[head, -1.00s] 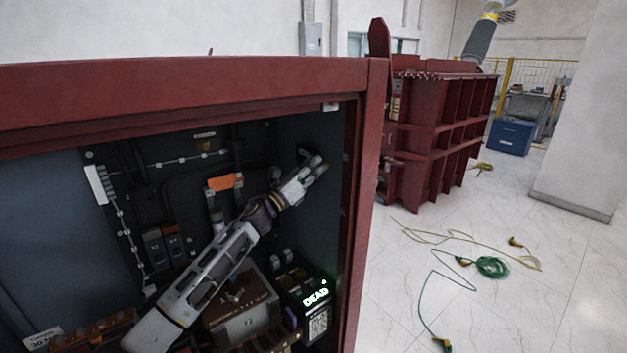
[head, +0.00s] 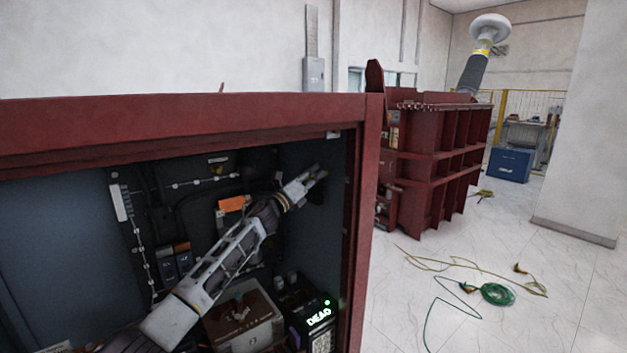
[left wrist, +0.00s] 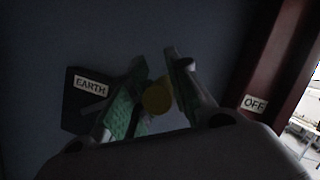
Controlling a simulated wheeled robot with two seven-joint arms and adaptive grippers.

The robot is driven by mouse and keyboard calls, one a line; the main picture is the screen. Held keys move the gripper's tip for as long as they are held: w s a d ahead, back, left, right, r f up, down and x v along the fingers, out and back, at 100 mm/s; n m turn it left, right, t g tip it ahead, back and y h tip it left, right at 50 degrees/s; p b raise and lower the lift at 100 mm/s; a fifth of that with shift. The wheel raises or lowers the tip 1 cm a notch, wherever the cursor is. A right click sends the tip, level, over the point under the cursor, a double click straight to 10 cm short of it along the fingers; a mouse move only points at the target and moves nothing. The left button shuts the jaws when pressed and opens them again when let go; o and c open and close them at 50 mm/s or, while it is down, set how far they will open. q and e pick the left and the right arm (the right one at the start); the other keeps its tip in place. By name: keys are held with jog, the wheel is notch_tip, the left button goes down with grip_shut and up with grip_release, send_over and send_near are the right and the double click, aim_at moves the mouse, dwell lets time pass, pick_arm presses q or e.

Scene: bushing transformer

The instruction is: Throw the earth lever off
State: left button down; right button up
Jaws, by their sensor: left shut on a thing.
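In the left wrist view, the yellow round end of the earth lever (left wrist: 157,97) sits between the green-padded fingers of my left gripper (left wrist: 155,95), which is shut on it. The rest of the lever is mostly hidden by the fingers. A dark plate with an EARTH label (left wrist: 91,87) is left of the fingers, and an OFF label (left wrist: 255,103) is to the right by the red frame. In the head view, my left gripper (head: 316,174) is near the cabinet's right inner wall; the lever is too small to make out there. My right gripper is not in view.
The red cabinet frame (head: 372,200) stands close right of my left arm. Inside, below the arm, are a grey-brown box (head: 240,318) and a black unit reading DEAD (head: 319,317). Green and yellow cables (head: 495,293) lie on the floor outside.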

pick_arm(q)
jog(key=shift+r, duration=0.2)
jog(key=c, duration=1.5)
grip_release()
jog(key=shift+o, duration=0.9)
jog(key=shift+f, duration=0.1)
jog(key=shift+a+f, duration=0.1)
jog(key=shift+a, duration=0.05)
jog(key=v, duration=1.1)
jog(key=shift+s+a, duration=0.2)
jog(key=shift+s, duration=0.1)
jog(key=shift+f, duration=0.1)
